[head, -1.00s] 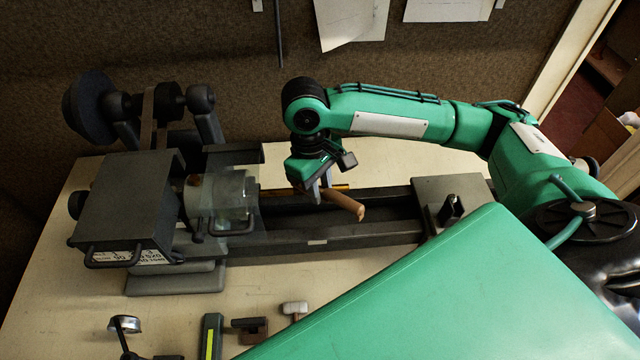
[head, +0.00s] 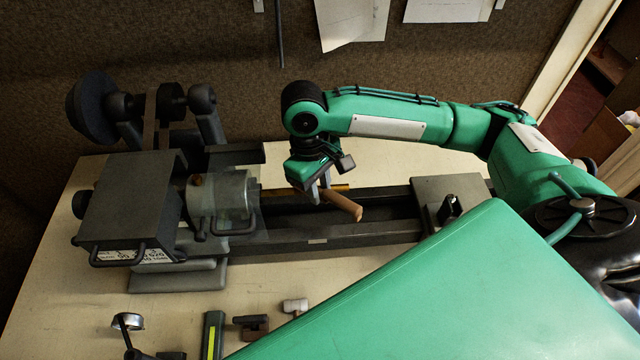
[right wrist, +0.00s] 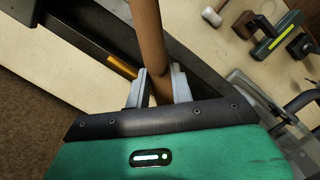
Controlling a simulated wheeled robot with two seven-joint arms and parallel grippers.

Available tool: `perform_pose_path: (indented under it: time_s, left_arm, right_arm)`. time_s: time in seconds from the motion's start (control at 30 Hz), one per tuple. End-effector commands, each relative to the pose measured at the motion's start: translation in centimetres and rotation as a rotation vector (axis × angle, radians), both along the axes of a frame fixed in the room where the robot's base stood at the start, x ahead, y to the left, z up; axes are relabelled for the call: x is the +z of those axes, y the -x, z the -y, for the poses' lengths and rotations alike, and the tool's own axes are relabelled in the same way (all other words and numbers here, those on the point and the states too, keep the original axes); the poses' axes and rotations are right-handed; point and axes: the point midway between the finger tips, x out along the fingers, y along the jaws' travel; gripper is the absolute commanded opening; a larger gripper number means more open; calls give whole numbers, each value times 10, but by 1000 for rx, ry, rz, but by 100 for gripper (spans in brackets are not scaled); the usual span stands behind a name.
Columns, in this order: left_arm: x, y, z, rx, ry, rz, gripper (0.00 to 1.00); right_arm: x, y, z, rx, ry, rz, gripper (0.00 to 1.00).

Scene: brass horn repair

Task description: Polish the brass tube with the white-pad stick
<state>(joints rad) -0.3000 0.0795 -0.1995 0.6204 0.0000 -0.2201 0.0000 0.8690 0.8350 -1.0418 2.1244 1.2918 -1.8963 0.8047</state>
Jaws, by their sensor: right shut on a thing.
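The brass tube (head: 339,188) lies level over the lathe bed, running right from the chuck side. It shows as a short golden length in the right wrist view (right wrist: 121,66). My right gripper (head: 319,192) is shut on the stick, whose brown wooden handle (head: 343,207) points down to the right. In the right wrist view the handle (right wrist: 148,35) passes between the two fingers (right wrist: 158,88). The stick's white pad is not visible. In the head view the gripper is right by the tube; I cannot tell whether the pad touches it. My left gripper is out of view.
The lathe chuck (head: 219,196) and grey headstock (head: 130,198) stand left of the gripper. A tailstock block (head: 448,190) sits on the right. A small hammer (head: 294,306), a brown block (head: 251,327) and a dark tool with a yellow strip (head: 213,337) lie in front.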

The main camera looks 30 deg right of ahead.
Motion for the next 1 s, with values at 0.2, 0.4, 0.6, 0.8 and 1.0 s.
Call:
perform_pose_path:
  time_s: [0.2, 0.4, 0.6, 0.8, 1.0]
  left_arm:
    - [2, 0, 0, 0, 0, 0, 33]
    - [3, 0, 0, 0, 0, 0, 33]
    - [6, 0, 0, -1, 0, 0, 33]
    - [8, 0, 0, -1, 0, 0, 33]
    - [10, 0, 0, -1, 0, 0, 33]
  right_arm:
    - [-1, 1, -1, 2, 0, -3, 5]
    - [-1, 1, -1, 1, 0, -3, 5]
    - [-1, 1, 0, 1, 0, -4, 5]
    - [-1, 1, 1, 1, 0, -4, 5]
    - [0, 1, 2, 0, 0, -3, 5]
